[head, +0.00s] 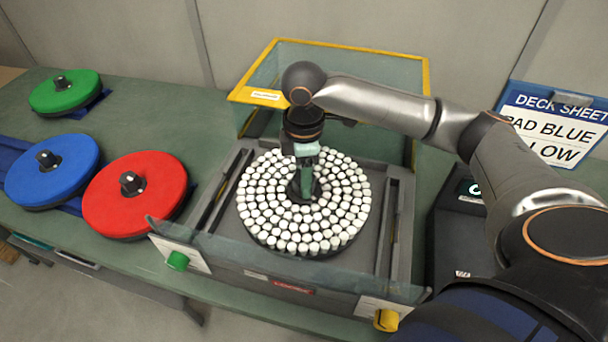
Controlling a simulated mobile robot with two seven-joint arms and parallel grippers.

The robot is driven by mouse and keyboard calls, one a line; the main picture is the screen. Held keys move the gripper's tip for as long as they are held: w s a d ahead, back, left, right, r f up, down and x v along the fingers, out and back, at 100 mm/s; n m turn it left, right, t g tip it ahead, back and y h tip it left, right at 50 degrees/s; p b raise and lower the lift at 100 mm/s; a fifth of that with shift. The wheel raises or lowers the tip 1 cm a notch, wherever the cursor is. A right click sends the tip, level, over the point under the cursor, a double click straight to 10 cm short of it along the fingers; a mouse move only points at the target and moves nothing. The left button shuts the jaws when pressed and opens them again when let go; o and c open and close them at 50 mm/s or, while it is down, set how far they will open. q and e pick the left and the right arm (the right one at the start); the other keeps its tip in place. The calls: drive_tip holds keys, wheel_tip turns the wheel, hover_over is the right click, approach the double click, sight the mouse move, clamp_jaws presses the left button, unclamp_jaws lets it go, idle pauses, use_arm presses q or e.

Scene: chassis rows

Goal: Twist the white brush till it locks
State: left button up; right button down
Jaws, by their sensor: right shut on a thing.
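The white brush (268,222) is a round disc covered in several rings of white bristle tufts. It lies flat in the grey chassis (371,225) at the middle of the head view, tufts facing up. My right gripper (306,182) points straight down at the centre of the brush and is shut on its dark central hub (305,190). The gripper's fingers hide part of the hub. Whether the brush is locked cannot be told. My left gripper is not in view.
Green (70,97), blue (68,176) and red (150,206) pads lie on the green bench at left. A yellow-edged clear cover (385,62) stands behind the chassis. A clear front panel, a green knob (177,261) and a yellow knob (386,320) are in front. A deck sheet (552,125) stands right.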

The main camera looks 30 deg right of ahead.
drive_tip(key=m, duration=0.4)
drive_tip(key=shift+s+f+m, duration=0.1)
drive_tip(key=shift+f+m, duration=0.05)
drive_tip(key=shift+m, duration=0.25)
drive_tip(key=m, duration=0.5)
drive_tip(key=shift+c, duration=1)
unclamp_jaws()
drive_tip(key=shift+f, duration=0.1)
wheel_tip(320, 180, up, 13)
drive_tip(key=shift+f, duration=0.15)
